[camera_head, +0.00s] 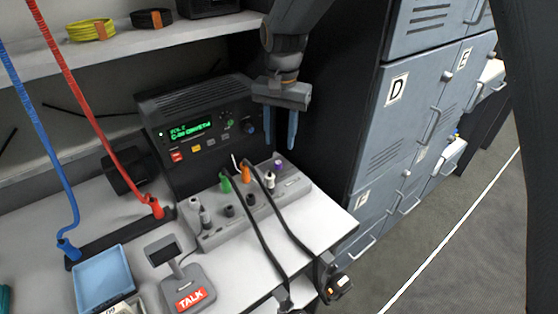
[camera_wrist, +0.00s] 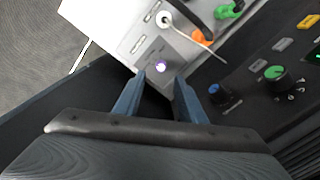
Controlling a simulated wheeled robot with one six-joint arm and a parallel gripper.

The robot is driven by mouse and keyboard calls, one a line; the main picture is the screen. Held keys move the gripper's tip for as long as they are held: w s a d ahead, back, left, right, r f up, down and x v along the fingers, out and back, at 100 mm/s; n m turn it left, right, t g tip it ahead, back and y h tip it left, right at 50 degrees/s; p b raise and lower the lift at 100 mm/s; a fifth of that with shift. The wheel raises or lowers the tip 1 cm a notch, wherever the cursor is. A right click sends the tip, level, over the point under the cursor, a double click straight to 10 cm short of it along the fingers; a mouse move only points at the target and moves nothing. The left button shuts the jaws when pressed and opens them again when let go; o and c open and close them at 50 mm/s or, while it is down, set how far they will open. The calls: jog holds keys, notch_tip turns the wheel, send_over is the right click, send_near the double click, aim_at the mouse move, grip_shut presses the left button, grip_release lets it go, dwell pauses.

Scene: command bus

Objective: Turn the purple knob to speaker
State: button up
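The purple knob (camera_head: 278,163) sits at the far right end of the grey panel box (camera_head: 292,187) on the desk. In the wrist view the purple knob (camera_wrist: 160,68) shows as a small round top on the grey panel. My gripper (camera_head: 279,145) points down above it, with its two blue fingers apart and nothing between them. In the wrist view my gripper (camera_wrist: 160,77) has a fingertip on each side of the knob in the picture, and the knob appears just beyond the tips. The labels around the knob are too small to read.
A black radio (camera_head: 193,125) with a green display and a blue knob (camera_wrist: 219,92) stands close behind. Grey lockers (camera_head: 410,110) stand at right. A talk microphone base (camera_head: 188,287) is at front.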

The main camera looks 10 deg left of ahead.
aim_at(278, 162)
jog(key=f, duration=0.3)
jog(key=f+p, duration=0.1)
jog(key=f, duration=0.3)
jog(key=shift+a+f+p, duration=0.2)
jog(key=shift+f+p, duration=0.1)
grip_shut()
